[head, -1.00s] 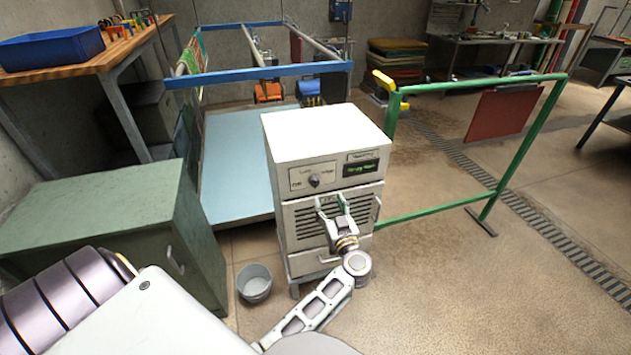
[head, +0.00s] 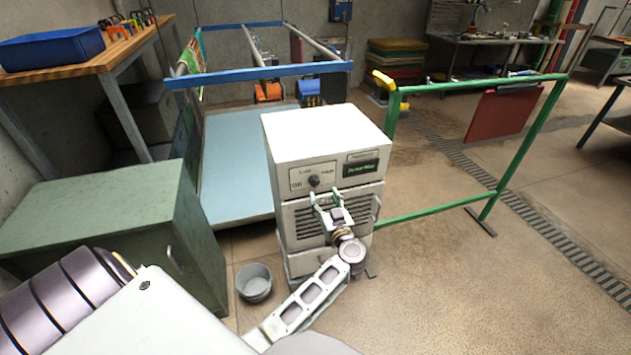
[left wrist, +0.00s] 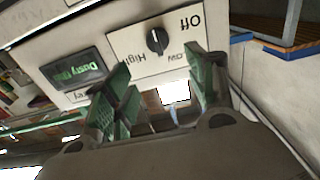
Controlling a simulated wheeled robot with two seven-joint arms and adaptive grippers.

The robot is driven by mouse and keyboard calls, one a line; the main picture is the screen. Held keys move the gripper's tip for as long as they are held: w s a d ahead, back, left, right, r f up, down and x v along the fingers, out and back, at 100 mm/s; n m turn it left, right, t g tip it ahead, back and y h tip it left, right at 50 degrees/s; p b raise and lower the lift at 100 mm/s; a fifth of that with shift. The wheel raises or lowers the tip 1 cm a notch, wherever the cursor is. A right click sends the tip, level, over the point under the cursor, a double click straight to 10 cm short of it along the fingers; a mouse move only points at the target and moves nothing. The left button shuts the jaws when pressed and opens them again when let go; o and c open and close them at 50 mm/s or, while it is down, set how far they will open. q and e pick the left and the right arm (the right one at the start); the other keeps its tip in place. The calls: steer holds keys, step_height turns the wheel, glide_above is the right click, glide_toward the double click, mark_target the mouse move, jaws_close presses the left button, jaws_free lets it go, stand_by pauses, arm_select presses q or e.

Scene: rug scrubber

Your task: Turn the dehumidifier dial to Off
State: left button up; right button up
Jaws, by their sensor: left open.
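The dehumidifier (head: 325,135) is a pale box-shaped cabinet in the middle of the head view. Its dark round dial (head: 314,181) sits on a light panel with Off, Low and High labels, next to a dark display (head: 361,169). My left gripper (head: 323,197) is open and empty in front of the cabinet, just below the dial. In the left wrist view the dial (left wrist: 157,41) appears upside down, beyond and between the spread green-padded fingers (left wrist: 162,75), apart from them. I cannot tell which setting it points to. My right gripper is out of view.
A green cabinet (head: 110,215) stands at the left, with a grey bucket (head: 254,282) on the floor near the dehumidifier. A green rail frame (head: 480,85) with a red panel stands at the right. Open floor lies at the front right.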

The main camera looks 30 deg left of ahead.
mark_target(316, 182)
arm_select(q)
steer(key=shift+x, duration=5.2)
steer(key=c, duration=1)
